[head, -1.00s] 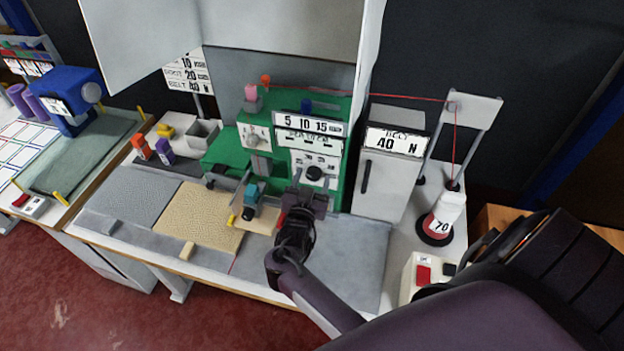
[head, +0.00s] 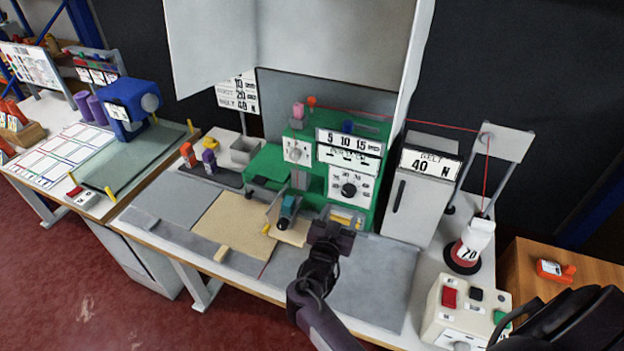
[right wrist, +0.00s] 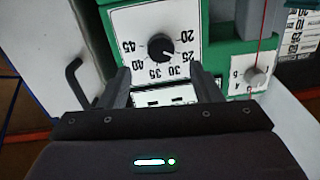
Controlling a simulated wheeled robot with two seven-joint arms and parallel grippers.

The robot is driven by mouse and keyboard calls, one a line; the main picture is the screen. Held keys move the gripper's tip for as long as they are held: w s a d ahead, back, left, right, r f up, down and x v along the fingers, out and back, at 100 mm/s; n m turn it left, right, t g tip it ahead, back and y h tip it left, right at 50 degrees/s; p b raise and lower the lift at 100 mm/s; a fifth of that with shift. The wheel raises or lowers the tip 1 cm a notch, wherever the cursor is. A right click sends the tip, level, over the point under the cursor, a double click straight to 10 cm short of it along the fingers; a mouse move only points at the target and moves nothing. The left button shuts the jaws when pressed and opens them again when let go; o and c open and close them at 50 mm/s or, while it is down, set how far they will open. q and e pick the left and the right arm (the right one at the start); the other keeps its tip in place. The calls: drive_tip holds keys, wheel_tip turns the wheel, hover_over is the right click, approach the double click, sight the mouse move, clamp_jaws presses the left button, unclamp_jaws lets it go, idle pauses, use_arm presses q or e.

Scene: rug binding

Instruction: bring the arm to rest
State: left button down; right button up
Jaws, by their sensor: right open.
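My right gripper (head: 335,222) is open and empty in front of the green binding machine (head: 270,162), over the grey worktop. In the right wrist view its two fingers (right wrist: 160,85) stand apart, below the black dial knob (right wrist: 161,46) on a white numbered face. Nothing shows between the fingers except part of a white label behind them. The same dial (head: 348,189) shows in the head view, on the machine's right front. My left gripper is out of view.
A tan rug piece (head: 236,226) lies on the bench left of my arm. A grey cabinet (head: 420,200) marked 40 N, a red and white weight marked 70 (head: 470,250) and a button box (head: 462,308) stand to the right. A blue machine (head: 128,105) stands on the left table.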

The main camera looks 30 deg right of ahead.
drive_tip(key=s+a+r+n+g+y, duration=0.35)
drive_tip(key=s+a+n+y, duration=0.3)
drive_tip(key=s, duration=0.55)
drive_tip(key=s+a+r+n+g+y, duration=0.2)
drive_tip(key=s+a+n+g+y, duration=0.35)
drive_tip(key=s+a, duration=0.4)
drive_tip(key=s+d+f+b, duration=0.1)
drive_tip(key=s+f+b, duration=0.1)
drive_tip(key=f, duration=1.5)
drive_tip(key=s+d+f+b, duration=0.1)
drive_tip(key=s+f, duration=0.1)
drive_tip(key=f, duration=1.4)
use_arm(q)
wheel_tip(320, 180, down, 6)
drive_tip(key=b, duration=0.3)
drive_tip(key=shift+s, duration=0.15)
use_arm(e)
drive_tip(key=s+d+f+g, duration=0.1)
drive_tip(key=s+f, duration=0.8)
drive_tip(key=f, duration=0.1)
drive_tip(key=s+d+f+g, duration=0.1)
drive_tip(key=s+d+f, duration=0.1)
drive_tip(key=s+f, duration=0.8)
drive_tip(key=shift+s+d+f+y, duration=0.15)
drive_tip(key=shift+d+f+y, duration=0.15)
drive_tip(key=shift+f, duration=0.2)
